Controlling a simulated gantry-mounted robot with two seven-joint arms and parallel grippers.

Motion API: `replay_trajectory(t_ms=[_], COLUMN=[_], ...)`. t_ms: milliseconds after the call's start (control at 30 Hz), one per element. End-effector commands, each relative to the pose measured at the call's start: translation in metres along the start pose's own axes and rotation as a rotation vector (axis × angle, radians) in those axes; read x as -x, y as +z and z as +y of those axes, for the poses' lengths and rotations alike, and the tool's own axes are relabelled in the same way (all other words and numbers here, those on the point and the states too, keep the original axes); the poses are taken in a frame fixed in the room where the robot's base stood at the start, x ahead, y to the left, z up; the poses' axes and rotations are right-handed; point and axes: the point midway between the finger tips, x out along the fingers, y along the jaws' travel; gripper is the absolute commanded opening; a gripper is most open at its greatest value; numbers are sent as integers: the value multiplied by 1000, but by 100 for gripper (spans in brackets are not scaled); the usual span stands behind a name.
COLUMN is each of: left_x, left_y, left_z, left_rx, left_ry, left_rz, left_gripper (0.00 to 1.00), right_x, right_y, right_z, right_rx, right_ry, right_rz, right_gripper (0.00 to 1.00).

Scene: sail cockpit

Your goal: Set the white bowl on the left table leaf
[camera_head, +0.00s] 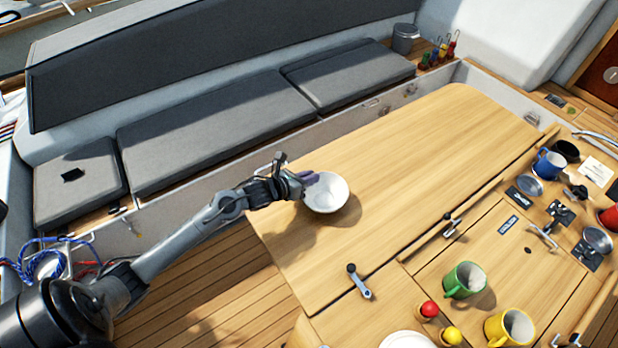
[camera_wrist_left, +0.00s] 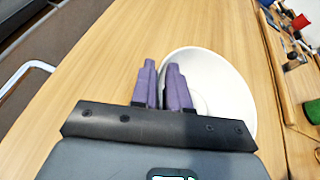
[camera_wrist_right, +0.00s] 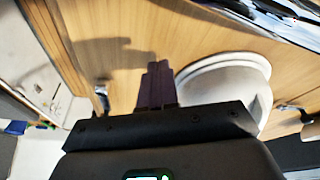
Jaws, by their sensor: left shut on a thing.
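The white bowl (camera_head: 326,196) is upright over the near left part of the left table leaf (camera_head: 400,150), a broad bare wooden panel. My left gripper (camera_head: 306,182) comes in from the left and is shut on the bowl's rim. In the left wrist view its purple fingers (camera_wrist_left: 164,80) pinch the near left rim of the bowl (camera_wrist_left: 228,85). I cannot tell whether the bowl's base touches the leaf. My right gripper (camera_wrist_right: 157,80) shows only in the right wrist view, with its fingers together, beside a white round dish (camera_wrist_right: 235,80).
Right of the leaf stand a green mug (camera_head: 464,280), a yellow mug (camera_head: 510,327), a red ball (camera_head: 429,309) and a yellow ball (camera_head: 452,336). A white plate (camera_head: 407,341) is at the bottom edge. A dark latch (camera_head: 359,281) sits on the table. The leaf's far part is clear.

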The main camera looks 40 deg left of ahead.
Motion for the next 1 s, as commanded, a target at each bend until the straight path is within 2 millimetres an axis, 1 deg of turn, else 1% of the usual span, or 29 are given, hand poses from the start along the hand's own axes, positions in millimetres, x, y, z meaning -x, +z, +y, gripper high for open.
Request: replay_trajectory(t_ms=[100, 133, 200, 300, 567, 700, 733, 867, 1000], left_x=[-2, -2, -1, -1, -1, 1, 3, 18, 40], left_y=[-2, -3, -2, -2, -2, 2, 0, -1, -2], left_z=[0, 1, 0, 0, 0, -1, 0, 1, 0], left_rx=[0, 0, 0, 1, 1, 1, -1, -3, -3], left_ry=[0, 0, 0, 0, 0, 0, 0, 1, 0], left_rz=[-2, 0, 0, 0, 0, 0, 1, 1, 3], left_gripper=[0, 16, 27, 40, 40, 40, 40, 40, 40], right_x=[-4, -4, -2, -2, -2, 3, 1, 0, 0], right_y=[1, 1, 0, 0, 0, -1, 0, 0, 0], right_z=[-1, -1, -1, -1, -1, 0, -1, 0, 1], right_rx=[-2, -2, -3, -3, -3, -2, -2, 0, 3], right_ry=[-2, -2, -2, -2, -2, -2, -2, 0, 2], right_rz=[1, 1, 1, 1, 1, 1, 1, 2, 1], right_gripper=[0, 0, 0, 0, 0, 0, 0, 0, 0])
